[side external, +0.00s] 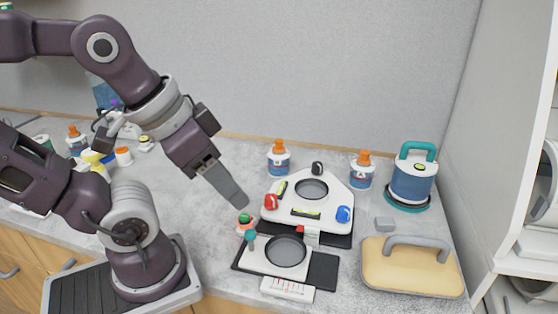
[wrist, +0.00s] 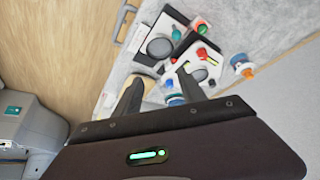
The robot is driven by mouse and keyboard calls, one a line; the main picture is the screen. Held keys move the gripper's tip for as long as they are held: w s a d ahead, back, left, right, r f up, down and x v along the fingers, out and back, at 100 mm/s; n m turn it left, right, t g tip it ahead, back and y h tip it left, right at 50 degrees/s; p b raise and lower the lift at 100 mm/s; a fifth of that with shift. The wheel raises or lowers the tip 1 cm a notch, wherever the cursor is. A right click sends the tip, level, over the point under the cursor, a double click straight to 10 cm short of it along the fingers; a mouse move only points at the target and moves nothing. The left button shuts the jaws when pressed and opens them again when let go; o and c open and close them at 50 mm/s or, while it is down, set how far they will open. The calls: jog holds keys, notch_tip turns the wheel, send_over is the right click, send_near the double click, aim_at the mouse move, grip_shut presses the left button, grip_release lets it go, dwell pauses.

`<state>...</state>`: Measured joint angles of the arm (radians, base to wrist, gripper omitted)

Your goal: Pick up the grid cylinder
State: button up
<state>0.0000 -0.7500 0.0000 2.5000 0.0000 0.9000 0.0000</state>
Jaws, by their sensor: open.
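No thing in view shows a clear grid pattern. The only large cylinder is a blue-and-white one with a teal handle and teal base (side external: 411,184), upright at the right of the counter. I cannot tell whether it is the grid cylinder. A blue round part (wrist: 175,99) between the fingers in the wrist view may be the same thing, partly hidden. My gripper (side external: 239,201) is open and empty, pointing down and right above the counter. It is left of the white triangular plate and well apart from the blue cylinder. Its two fingers also show in the wrist view (wrist: 159,76).
The white triangular plate (side external: 315,184) with coloured knobs and a lower white plate (side external: 263,262) stand mid-counter. A tan handled block (side external: 410,275) lies front right. Orange-capped bottles (side external: 278,160) stand behind. A small red-and-green item (side external: 245,224) sits below my fingertips. A white cabinet (side external: 500,130) bounds the right.

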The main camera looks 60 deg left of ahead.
dwell(0.3)
jog(key=o, duration=0.9)
jog(key=shift+c, duration=0.2)
